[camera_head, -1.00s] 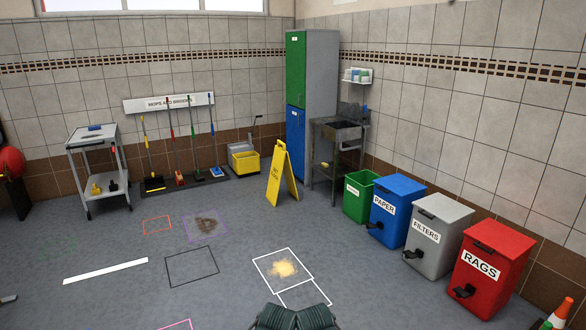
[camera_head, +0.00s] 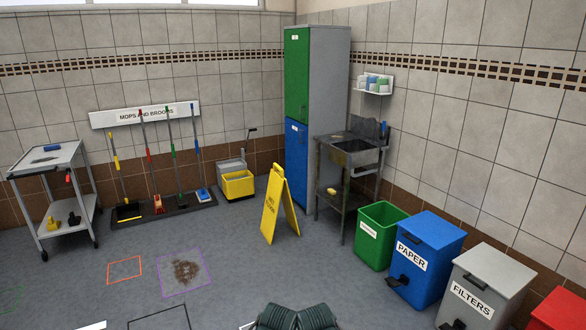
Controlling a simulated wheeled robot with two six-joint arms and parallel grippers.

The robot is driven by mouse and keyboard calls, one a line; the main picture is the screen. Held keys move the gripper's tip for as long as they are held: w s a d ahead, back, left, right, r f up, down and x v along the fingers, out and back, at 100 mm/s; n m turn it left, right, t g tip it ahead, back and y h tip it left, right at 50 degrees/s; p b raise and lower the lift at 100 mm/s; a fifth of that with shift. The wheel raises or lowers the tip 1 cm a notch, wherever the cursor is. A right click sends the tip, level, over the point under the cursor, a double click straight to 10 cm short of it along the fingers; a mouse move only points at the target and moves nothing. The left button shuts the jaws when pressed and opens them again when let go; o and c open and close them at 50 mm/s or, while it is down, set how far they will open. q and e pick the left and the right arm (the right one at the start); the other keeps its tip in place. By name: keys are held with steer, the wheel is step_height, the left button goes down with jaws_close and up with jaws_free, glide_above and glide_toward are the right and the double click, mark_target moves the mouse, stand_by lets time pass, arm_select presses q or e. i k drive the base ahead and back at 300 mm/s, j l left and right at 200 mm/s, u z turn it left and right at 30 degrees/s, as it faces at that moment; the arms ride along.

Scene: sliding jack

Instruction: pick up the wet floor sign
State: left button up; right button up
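The yellow wet floor sign (camera_head: 276,208) stands upright on the grey floor as an open A-frame, near the centre of the head view. It is in front of the blue and green locker and left of the sink stand. Its small lettering is hard to read. Neither of my grippers is in view. Only a dark green ridged part of my own body shows at the bottom middle, with floor between it and the sign.
A sink stand (camera_head: 349,165), a green bin (camera_head: 374,240), a blue paper bin (camera_head: 421,262) and a grey filters bin (camera_head: 482,290) line the right. A yellow mop bucket (camera_head: 238,184) stands behind the sign. A cart (camera_head: 58,222) is at left. Floor before the sign is clear.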

mark_target(277, 188)
steer(key=i, duration=1.95)
steer(key=i+z, duration=0.1)
steer(key=i, duration=0.85)
steer(key=i+j, duration=0.15)
steer(key=i, duration=0.85)
steer(key=i+j, duration=0.1)
steer(key=i, duration=0.85)
steer(key=l+z, duration=0.05)
